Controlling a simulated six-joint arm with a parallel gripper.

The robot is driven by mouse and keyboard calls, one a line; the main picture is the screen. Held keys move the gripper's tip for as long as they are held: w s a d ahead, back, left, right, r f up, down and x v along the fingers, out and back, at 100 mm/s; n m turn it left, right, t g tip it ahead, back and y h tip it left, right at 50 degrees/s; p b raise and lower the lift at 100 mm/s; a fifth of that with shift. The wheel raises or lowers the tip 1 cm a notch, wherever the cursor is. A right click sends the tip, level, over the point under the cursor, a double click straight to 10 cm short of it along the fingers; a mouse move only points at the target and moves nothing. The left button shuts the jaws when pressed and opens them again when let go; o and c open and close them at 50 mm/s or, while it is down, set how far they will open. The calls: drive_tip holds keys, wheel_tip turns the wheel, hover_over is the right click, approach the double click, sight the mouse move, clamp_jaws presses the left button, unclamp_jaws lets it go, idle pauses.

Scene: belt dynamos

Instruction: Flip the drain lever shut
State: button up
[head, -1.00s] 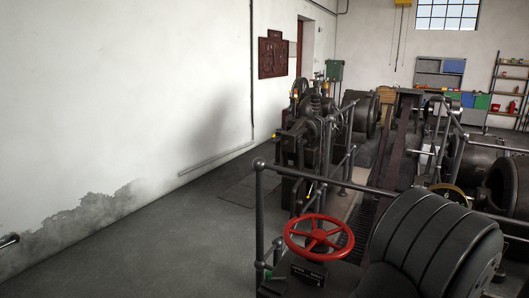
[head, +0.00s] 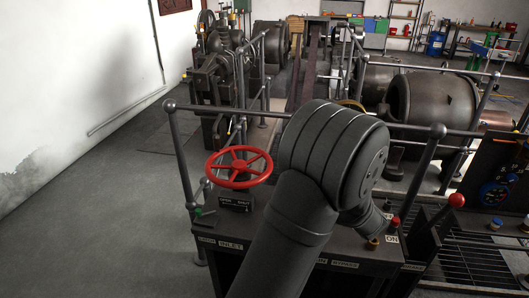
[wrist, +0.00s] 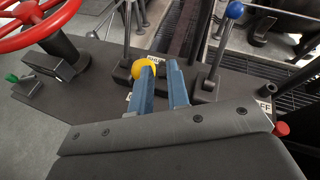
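In the wrist view, my gripper (wrist: 160,72) shows as two blue fingers with a narrow, empty gap between them. A yellow ball knob (wrist: 143,69) shows right behind the left fingertip, which covers part of it; I cannot tell whether they touch. A lever with a blue knob (wrist: 234,10) stands to the right of the fingers. A small green-tipped lever (wrist: 12,78) is at the far left; it also shows in the head view (head: 198,211). No readable label tells which one is the drain lever. In the head view, my arm hides the gripper.
A red handwheel (head: 239,167) stands on the dark console left of my arm. A red-knobbed lever (head: 456,200) and a gauge panel (head: 494,194) are at the right. A grey handrail (head: 218,108) crosses behind. Open floor (head: 95,215) lies left.

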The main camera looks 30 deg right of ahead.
drive_tip(key=a+f, duration=0.1)
drive_tip(key=f, duration=0.1)
drive_tip(key=shift+a+f+y, duration=0.3)
drive_tip(key=shift+a, duration=0.1)
drive_tip(key=shift+c, duration=0.4)
drive_tip(key=shift+o, duration=1.2)
drive_tip(key=shift+t, duration=0.5)
drive_tip(key=s+a, duration=0.1)
drive_tip(key=s+a+f, duration=0.1)
drive_tip(key=s, duration=0.1)
drive_tip(key=shift+s+a+f, duration=0.2)
drive_tip(key=shift+s+a, duration=0.05)
drive_tip(key=shift+a, duration=0.15)
drive_tip(key=s+a+r+m+t+h, duration=0.1)
drive_tip(key=s+a+m+t+h, duration=0.1)
drive_tip(key=s+a+h, duration=0.4)
drive_tip(key=w+d, duration=0.3)
drive_tip(key=w, duration=0.1)
drive_tip(key=w+d+y, duration=0.1)
drive_tip(key=w+d, duration=0.2)
drive_tip(key=w, duration=0.2)
drive_tip(key=w+d+y, duration=0.1)
drive_tip(key=w+d, duration=0.3)
drive_tip(key=shift+w, duration=0.35)
drive_tip(key=shift+d+r, duration=0.1)
clamp_jaws()
